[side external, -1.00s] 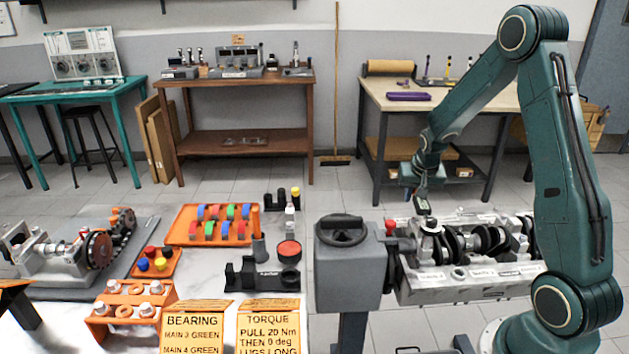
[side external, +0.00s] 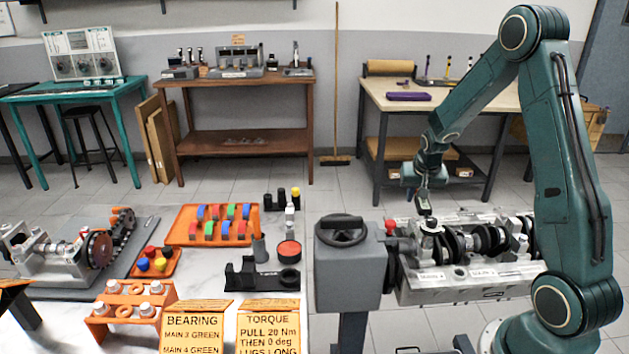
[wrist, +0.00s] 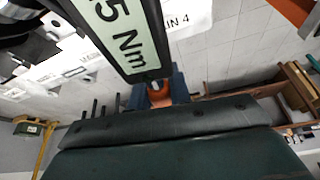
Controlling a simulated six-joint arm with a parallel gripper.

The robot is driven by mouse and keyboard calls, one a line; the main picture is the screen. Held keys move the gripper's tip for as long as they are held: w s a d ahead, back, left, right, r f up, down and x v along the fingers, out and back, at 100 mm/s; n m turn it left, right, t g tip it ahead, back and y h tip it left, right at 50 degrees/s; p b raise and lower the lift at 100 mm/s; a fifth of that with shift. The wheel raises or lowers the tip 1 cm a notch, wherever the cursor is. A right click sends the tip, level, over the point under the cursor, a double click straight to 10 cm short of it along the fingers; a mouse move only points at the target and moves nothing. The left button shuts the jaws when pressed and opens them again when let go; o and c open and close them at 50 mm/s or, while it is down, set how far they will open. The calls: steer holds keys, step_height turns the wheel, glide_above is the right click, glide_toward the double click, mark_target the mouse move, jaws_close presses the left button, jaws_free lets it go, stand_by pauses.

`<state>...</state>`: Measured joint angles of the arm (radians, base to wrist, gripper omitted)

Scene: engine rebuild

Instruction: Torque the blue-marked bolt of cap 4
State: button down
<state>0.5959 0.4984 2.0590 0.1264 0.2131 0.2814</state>
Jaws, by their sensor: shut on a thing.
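My gripper (wrist: 159,90) is shut on a torque wrench, with an orange part of it between the blue fingers. The wrench's pale display (wrist: 125,30) reads "5 Nm" at its visible end; the rest is cut off. In the side view the wrench (side external: 423,207) hangs below my gripper, over the left end of the engine block (side external: 470,290). A bearing cap (side external: 430,228) is at that end, just under the wrench. A label ending "IN 4" (wrist: 177,20) shows in the wrist view. I cannot make out the blue-marked bolt or whether the wrench touches a bolt.
The block is beside a grey stand with a handwheel (side external: 342,230). An orange tray (side external: 185,238) holds coloured shells. A sign (side external: 268,328) reads "TORQUE PULL 20 Nm THEN 0 deg LUGS LONG".

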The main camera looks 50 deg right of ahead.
steer(key=shift+s+d+m, duration=0.6)
steer(key=shift+s+m, duration=0.1)
steer(key=shift+s, duration=0.1)
stand_by(2.9)
steer(key=shift+w+a+n, duration=1)
steer(key=shift+w+n, duration=0.1)
steer(key=shift+w, duration=0.2)
stand_by(1.8)
steer(key=shift+r, duration=0.3)
stand_by(0.9)
